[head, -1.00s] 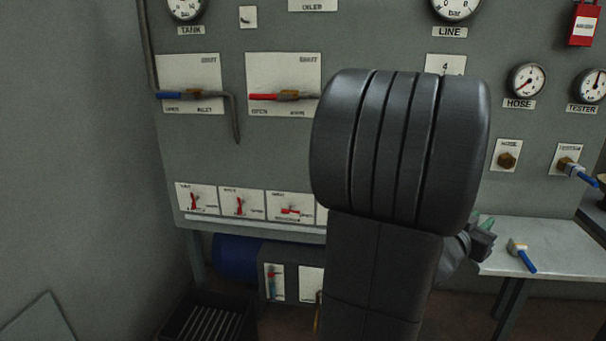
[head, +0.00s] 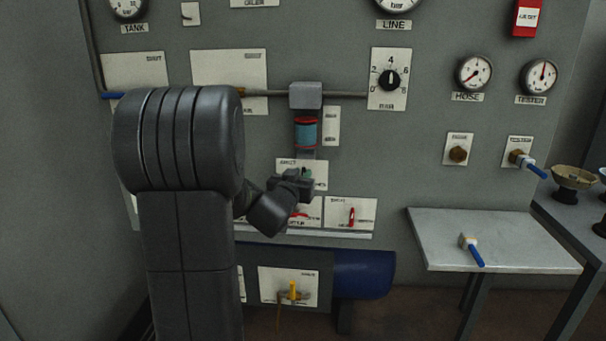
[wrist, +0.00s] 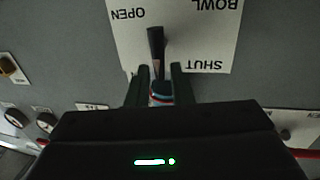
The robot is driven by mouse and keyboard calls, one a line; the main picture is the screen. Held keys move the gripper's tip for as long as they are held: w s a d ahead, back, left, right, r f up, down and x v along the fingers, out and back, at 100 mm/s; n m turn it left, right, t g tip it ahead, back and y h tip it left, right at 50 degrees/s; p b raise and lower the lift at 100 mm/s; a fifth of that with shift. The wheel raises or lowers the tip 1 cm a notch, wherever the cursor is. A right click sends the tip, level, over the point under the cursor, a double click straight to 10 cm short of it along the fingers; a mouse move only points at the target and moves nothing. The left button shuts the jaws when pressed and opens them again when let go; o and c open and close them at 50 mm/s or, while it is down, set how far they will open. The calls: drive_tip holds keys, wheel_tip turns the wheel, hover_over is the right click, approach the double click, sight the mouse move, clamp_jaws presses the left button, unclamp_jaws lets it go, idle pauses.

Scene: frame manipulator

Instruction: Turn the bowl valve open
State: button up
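The bowl valve's placard (wrist: 195,50) shows in the wrist view with its words upside down: OPEN at upper left, BOWL at upper right, SHUT at lower right. A black lever (wrist: 157,45) stands over it, running nearly straight down the picture. My gripper (wrist: 159,70) is open, one finger on each side of the lever's lower end, with gaps visible. A teal and red part (wrist: 160,93) shows between the fingers. In the head view my gripper (head: 297,186) is in front of the panel below the teal bowl (head: 306,132) and hides the lever.
A selector knob (head: 389,79) and several gauges are on the panel to the right. Small red-handled valves (head: 351,216) sit below. A yellow-handled valve (head: 292,290) is lower down. A grey table (head: 520,245) with a blue-handled tool (head: 472,252) stands to the right.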

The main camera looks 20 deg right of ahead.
drive_tip(key=shift+x, duration=1.4)
drive_tip(key=shift+s, duration=0.1)
clamp_jaws()
